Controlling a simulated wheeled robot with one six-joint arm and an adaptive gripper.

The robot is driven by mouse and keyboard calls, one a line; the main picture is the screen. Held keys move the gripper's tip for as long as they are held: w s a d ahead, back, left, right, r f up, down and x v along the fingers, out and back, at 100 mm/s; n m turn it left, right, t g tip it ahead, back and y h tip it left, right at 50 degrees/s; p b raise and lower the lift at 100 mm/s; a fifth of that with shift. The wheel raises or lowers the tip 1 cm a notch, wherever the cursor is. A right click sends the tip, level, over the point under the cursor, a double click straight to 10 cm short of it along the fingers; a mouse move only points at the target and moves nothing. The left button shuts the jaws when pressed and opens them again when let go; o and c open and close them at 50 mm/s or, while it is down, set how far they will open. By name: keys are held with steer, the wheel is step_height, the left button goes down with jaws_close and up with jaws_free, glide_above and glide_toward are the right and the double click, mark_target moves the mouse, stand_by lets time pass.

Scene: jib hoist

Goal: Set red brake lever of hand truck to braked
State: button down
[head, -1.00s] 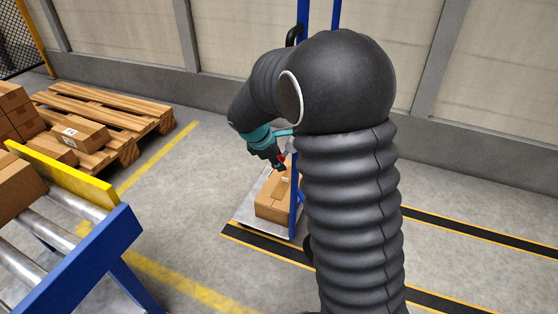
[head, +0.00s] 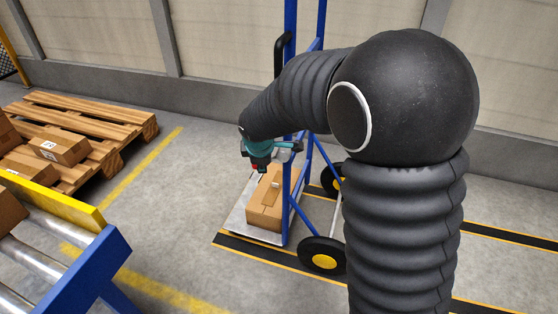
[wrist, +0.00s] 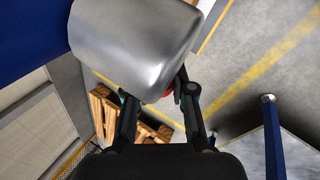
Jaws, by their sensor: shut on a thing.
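The hand truck stands in the middle of the head view, with a blue upright frame (head: 290,60). My gripper (head: 259,166) is beside the frame, pointing down above the box. Red shows at its tip in the head view. In the wrist view my gripper (wrist: 160,95) has its fingers either side of a small red part, which I take for the red brake lever (wrist: 168,91). It is shut on this lever. A large silver metal part (wrist: 135,45) hides most of the lever and some of the fingertips. The lever's exact angle cannot be told.
A cardboard box (head: 266,212) sits on the truck's toe plate (head: 236,218). A black wheel with a yellow hub (head: 324,262) is at its right. A roller conveyor (head: 75,270) is at lower left, a wooden pallet (head: 100,115) behind. The floor between is clear.

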steer(key=shift+a, duration=0.15)
steer(key=c, duration=1)
jaws_free()
steer(key=shift+o, duration=0.2)
steer(key=shift+s+r, duration=0.1)
steer(key=shift+r, duration=0.15)
steer(key=v, duration=1.1)
steer(key=shift+r, duration=0.2)
steer(key=shift+s, duration=0.15)
